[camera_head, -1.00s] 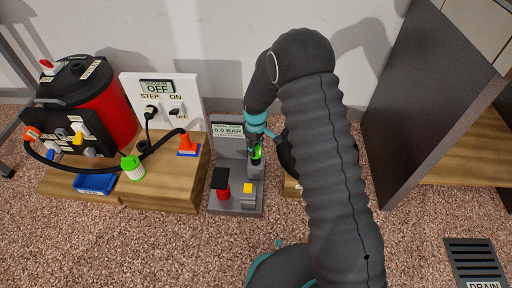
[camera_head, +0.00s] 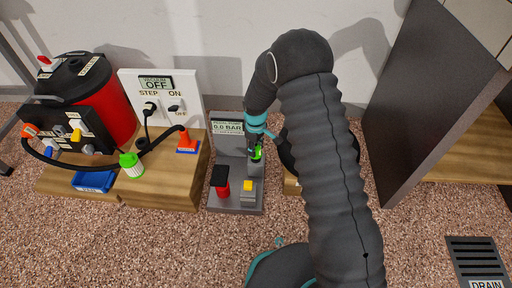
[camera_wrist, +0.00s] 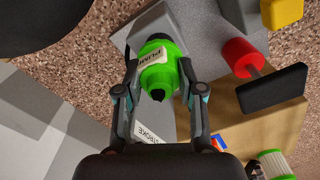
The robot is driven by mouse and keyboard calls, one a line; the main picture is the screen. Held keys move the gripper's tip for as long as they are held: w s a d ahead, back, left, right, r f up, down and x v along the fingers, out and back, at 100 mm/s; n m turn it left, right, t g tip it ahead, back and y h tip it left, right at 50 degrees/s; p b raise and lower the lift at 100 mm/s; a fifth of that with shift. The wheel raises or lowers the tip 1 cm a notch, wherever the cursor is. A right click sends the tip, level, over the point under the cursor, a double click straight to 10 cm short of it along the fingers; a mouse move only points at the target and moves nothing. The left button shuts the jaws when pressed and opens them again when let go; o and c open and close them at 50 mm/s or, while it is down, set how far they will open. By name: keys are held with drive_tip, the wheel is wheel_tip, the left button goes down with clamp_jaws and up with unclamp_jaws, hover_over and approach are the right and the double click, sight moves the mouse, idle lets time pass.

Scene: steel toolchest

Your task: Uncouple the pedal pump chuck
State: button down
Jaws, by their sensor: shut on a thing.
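The pump chuck (camera_wrist: 158,74) is bright green with a label that seems to read PUMP. It sits on a grey post of the pump stand (camera_wrist: 210,35). My gripper (camera_wrist: 158,88) is shut on the chuck, one finger on each side in the wrist view. In the head view my gripper (camera_head: 255,142) reaches down to the green chuck (camera_head: 257,154), partly hiding it. The pump stand (camera_head: 227,201) has a gauge reading 0.0 BAR (camera_head: 228,128), a red pedal with a black top (camera_head: 221,181) and a yellow block (camera_head: 248,186).
A dark cabinet panel (camera_head: 425,100) stands at right.

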drive_tip(key=shift+f+b, duration=0.3)
drive_tip(key=shift+f, duration=0.2)
drive_tip(key=c, duration=0.6)
unclamp_jaws()
drive_tip(key=shift+c, duration=0.2)
wheel_tip(320, 180, up, 12)
drive_tip(key=shift+f, duration=0.1)
idle(0.4)
